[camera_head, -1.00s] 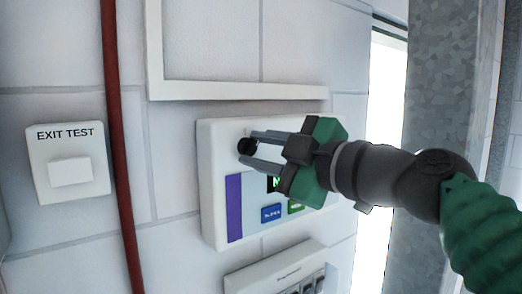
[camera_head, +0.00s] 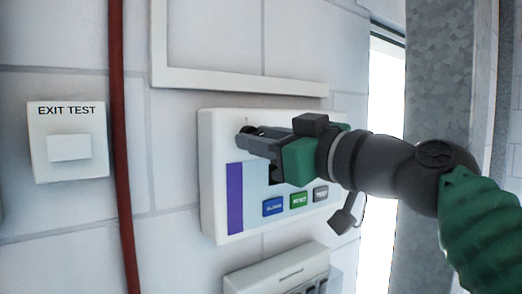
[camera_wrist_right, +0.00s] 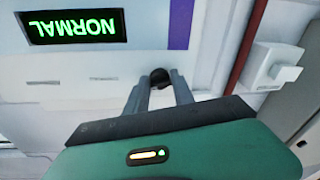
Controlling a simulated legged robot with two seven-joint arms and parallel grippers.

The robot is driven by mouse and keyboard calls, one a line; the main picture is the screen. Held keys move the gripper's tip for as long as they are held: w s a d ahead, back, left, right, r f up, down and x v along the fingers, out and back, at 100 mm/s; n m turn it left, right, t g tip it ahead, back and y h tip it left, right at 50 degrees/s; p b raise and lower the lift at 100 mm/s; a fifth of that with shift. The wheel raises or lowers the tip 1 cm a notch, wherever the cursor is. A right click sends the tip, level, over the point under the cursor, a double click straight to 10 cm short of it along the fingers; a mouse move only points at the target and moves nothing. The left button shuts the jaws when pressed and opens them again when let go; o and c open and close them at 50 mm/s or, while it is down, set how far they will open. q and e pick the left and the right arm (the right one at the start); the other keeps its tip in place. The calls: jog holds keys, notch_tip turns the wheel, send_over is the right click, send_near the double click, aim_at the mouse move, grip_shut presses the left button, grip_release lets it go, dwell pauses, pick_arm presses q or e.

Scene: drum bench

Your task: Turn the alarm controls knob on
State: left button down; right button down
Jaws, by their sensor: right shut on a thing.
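The alarm control panel (camera_head: 215,200) is a white wall box with a purple strip, a blue, a green and a grey button. A small black knob (camera_head: 249,129) sits at its upper left. My right gripper (camera_head: 255,137) is shut on the knob, with its fingers one above the other in the head view. In the right wrist view the knob (camera_wrist_right: 160,76) lies between the two fingertips, and the panel's display (camera_wrist_right: 70,26) reads NORMAL in green, upside down. In the head view the gripper hides most of the display. My left gripper is not in view.
An EXIT TEST switch (camera_head: 68,147) is on the wall at left, beside a red vertical pipe (camera_head: 120,150). A white frame (camera_head: 240,84) is above the panel and another white box (camera_head: 275,274) is below. A grey metal post (camera_head: 435,90) stands at right.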

jog(key=m, duration=0.3)
jog(key=m+t+b, duration=0.1)
jog(key=m, duration=0.1)
jog(key=shift+s+r, duration=0.1)
jog(key=shift+r, duration=0.2)
jog(key=shift+f+m+t+h, duration=0.15)
jog(key=shift+m+h, duration=0.15)
jog(key=shift+m, duration=0.95)
jog(key=shift+f+m+t+h, duration=0.15)
jog(key=shift+m+h, duration=0.15)
jog(key=shift+m, duration=0.95)
jog(key=shift+a, duration=0.1)
jog(key=c, duration=1.4)
grip_release()
jog(key=shift+o, duration=1.4)
